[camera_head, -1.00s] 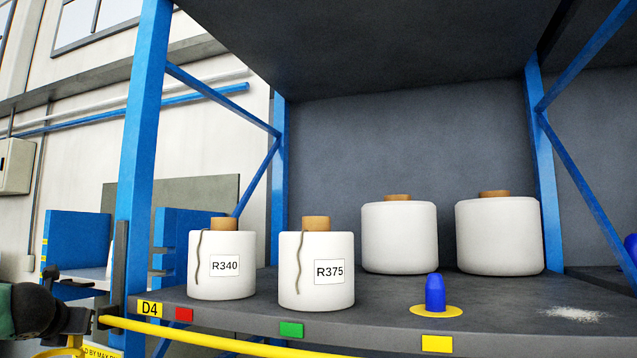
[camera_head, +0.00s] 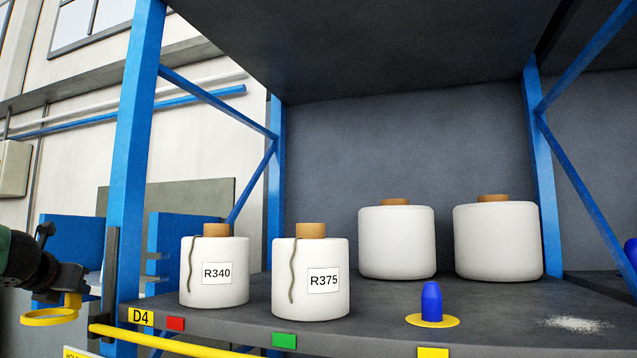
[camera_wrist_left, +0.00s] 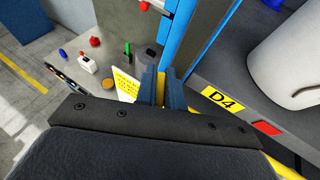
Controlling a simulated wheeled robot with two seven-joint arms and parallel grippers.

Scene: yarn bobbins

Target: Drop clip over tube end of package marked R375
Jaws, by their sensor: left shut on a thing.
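The package marked R375 (camera_head: 311,305) is a white bobbin standing upright near the shelf's front edge, with a grey thread down its side. Its brown tube end (camera_head: 311,230) sticks up bare. My left gripper (camera_head: 76,287) is at the far left, outside the blue post and well apart from the package. It is shut on a yellow ring-shaped clip (camera_head: 48,319), whose ring hangs out flat below the fingers. In the left wrist view the fingers (camera_wrist_left: 160,90) pinch a yellow strip of the clip (camera_wrist_left: 160,88); its ring is hidden. My right gripper is not in view.
Package R340 (camera_head: 214,295) stands left of R375. Two unmarked packages (camera_head: 396,245) (camera_head: 497,243) stand behind to the right. A blue cone (camera_head: 432,298) sits on a yellow disc (camera_head: 453,321). A blue post (camera_head: 133,170) and yellow rail (camera_head: 150,338) border the shelf.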

